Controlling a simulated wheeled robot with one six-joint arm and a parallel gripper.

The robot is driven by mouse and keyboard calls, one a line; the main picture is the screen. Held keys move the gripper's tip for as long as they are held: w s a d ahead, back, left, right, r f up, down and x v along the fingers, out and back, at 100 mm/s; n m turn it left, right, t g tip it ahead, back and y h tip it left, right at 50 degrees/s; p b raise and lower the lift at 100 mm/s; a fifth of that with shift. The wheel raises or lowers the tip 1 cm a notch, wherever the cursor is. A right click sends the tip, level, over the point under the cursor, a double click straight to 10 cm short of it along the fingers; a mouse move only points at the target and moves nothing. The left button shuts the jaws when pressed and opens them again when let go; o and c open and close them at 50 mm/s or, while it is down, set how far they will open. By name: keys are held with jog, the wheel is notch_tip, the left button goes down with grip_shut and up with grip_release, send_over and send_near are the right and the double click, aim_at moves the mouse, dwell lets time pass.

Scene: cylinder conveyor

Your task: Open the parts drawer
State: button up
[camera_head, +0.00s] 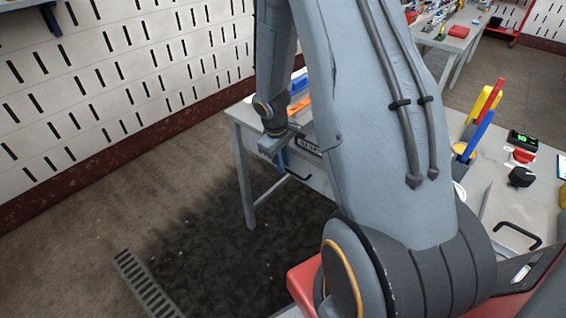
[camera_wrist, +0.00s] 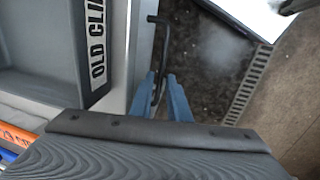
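The parts drawer front (camera_head: 318,177) is a grey panel under the near bench's top, partly hidden behind my arm. My gripper (camera_head: 283,160) is at the handle. In the wrist view its two blue fingers (camera_wrist: 161,80) stand apart, with the handle's near end between them. A gap seems to show beside the bar. The drawer looks closed, though much is hidden.
The bench top (camera_head: 480,200) holds blue, yellow and red tools (camera_head: 482,125) and a small green-lit display (camera_head: 522,140). Orange and blue items (camera_wrist: 15,135) lie near the label. A floor grate (camera_head: 146,285) is at lower left. The floor before the drawer is clear.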

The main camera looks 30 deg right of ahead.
grip_shut()
dwell(1.4)
